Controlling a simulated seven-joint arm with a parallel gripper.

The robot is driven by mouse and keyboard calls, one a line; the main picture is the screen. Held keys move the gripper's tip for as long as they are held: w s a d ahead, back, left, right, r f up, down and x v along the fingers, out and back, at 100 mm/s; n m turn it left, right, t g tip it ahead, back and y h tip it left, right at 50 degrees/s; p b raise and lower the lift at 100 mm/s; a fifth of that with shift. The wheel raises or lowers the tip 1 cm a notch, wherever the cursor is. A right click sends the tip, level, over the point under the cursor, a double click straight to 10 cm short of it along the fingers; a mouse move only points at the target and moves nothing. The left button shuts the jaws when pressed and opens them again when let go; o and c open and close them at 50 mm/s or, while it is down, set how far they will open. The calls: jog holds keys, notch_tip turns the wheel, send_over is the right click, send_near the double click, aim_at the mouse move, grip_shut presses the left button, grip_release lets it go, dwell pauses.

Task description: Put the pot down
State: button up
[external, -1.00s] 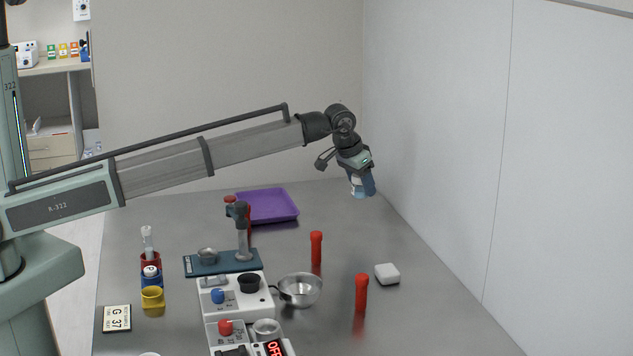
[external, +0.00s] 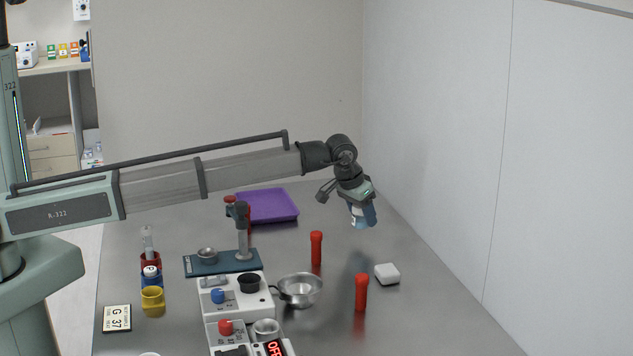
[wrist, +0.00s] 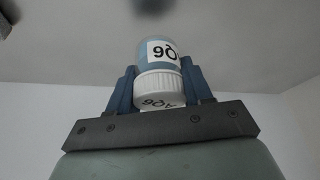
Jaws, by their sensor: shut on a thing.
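The pot (wrist: 160,52) is a small blue jar with a white ribbed lid (wrist: 158,87) and a white label with black characters. In the wrist view it sits between the two blue fingers of my gripper (wrist: 160,90), which are shut on it at the lid. In the external view my gripper (external: 362,208) holds the pot above the far right part of the grey table (external: 345,210), clear of the surface. The pot is small there and partly hidden by the fingers.
Below my gripper stand two red upright cylinders (external: 316,249) (external: 361,293) and a white block (external: 387,274). A steel pan (external: 300,290), a purple tray (external: 268,205) and a blue-based stand (external: 222,263) are further left. A wall (external: 560,180) borders the right side.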

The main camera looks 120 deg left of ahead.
aim_at(362, 227)
jog(key=shift+f, duration=1.95)
jog(key=shift+f, duration=0.1)
jog(key=o, duration=1)
jog(key=shift+o, duration=0.2)
jog(key=v, duration=1.2)
